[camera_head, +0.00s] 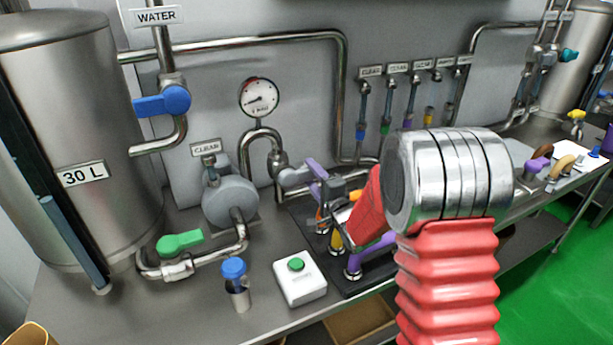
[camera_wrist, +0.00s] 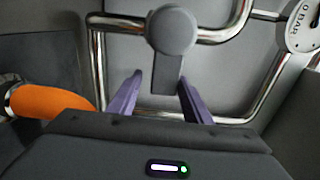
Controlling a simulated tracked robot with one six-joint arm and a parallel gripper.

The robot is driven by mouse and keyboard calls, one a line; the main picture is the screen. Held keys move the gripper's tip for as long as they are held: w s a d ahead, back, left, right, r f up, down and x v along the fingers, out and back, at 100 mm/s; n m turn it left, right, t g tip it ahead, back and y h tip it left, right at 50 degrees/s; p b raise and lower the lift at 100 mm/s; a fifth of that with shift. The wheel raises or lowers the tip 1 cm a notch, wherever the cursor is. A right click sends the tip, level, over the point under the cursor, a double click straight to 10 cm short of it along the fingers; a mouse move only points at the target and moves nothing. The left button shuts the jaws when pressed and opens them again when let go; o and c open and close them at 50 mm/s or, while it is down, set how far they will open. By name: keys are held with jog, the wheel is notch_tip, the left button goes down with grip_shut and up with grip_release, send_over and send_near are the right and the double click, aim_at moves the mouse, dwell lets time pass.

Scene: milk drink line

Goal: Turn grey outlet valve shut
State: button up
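The grey outlet valve (camera_wrist: 172,30) has a round hub on a steel pipe, and its flat lever (camera_wrist: 167,76) points down in the wrist view. In the head view the grey handle (camera_head: 292,177) sits on the pipe below the gauge, partly hidden by my gripper. My gripper (camera_wrist: 161,82) is open, with one purple finger on each side of the lever's lower end. Gaps show between the fingers and the lever. In the head view my gripper (camera_head: 312,173) is close to the handle, and my red arm hides what lies behind it.
A pressure gauge (camera_head: 259,97) stands above the valve's pipe. An orange handle (camera_wrist: 52,102) is close by at the left in the wrist view. A grey pump (camera_head: 230,202), a white box with a green button (camera_head: 299,279) and a blue-capped vial (camera_head: 235,285) stand on the bench.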

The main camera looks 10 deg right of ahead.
jog(key=shift+o, duration=0.2)
jog(key=shift+a+r, duration=0.1)
jog(key=shift+a, duration=0.05)
jog(key=shift+r, duration=0.1)
jog(key=shift+a+r, duration=0.1)
jog(key=shift+r, duration=0.45)
notch_tip(320, 180, up, 9)
jog(key=shift+f, duration=0.2)
jog(key=shift+c, duration=0.5)
